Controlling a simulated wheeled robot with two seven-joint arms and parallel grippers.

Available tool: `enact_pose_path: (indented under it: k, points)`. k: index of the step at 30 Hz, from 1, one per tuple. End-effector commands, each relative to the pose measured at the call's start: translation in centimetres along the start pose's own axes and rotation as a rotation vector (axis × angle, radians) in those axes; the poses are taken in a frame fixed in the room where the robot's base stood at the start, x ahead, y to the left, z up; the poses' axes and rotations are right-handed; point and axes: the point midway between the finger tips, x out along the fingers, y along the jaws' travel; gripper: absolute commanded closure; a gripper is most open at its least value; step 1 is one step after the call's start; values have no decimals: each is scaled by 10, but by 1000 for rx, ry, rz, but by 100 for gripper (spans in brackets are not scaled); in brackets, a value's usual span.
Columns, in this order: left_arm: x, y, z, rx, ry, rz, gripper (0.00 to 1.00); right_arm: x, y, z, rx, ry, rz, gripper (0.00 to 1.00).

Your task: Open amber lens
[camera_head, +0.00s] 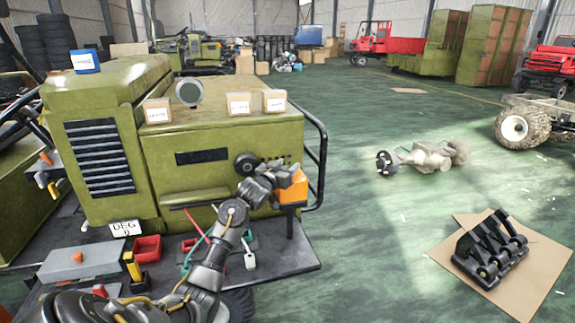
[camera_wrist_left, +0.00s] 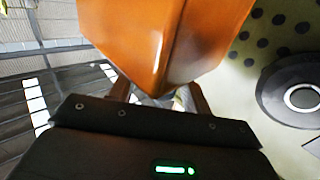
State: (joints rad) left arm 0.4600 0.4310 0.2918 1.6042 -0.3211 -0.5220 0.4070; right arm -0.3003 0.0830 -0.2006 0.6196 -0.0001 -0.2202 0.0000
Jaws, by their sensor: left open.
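The amber lens (camera_head: 294,190) is an orange box-like piece at the right end of the green vehicle's front, above a dark post. In the left wrist view the amber lens (camera_wrist_left: 165,35) is large at the top centre, very close. My left gripper (camera_head: 279,176) is at the lens's upper left side in the head view. In the left wrist view my left gripper (camera_wrist_left: 160,98) has its fingers apart, one on each side below the lens. I cannot tell whether they touch it. My right gripper is not in view.
The green vehicle (camera_head: 205,140) has small boxes and a round disc on its hood. A black handrail (camera_head: 322,160) curves just right of the lens. A front platform (camera_head: 285,255) holds a red bin (camera_head: 147,248). The floor at right is mostly open.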

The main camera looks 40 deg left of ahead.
Motion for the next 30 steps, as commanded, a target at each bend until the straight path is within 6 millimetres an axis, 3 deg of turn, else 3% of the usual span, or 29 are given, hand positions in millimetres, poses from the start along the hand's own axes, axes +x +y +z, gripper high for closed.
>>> enact_pose_path:
  k: [10, 21, 30]
  points:
    - [5, 0, 0, 1, 0, 0, 52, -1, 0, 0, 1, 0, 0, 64]
    - [4, 0, 0, 0, 0, 0, 99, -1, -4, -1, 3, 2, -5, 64]
    - [6, 2, -2, 8, -8, 1, 100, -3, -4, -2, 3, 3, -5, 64]
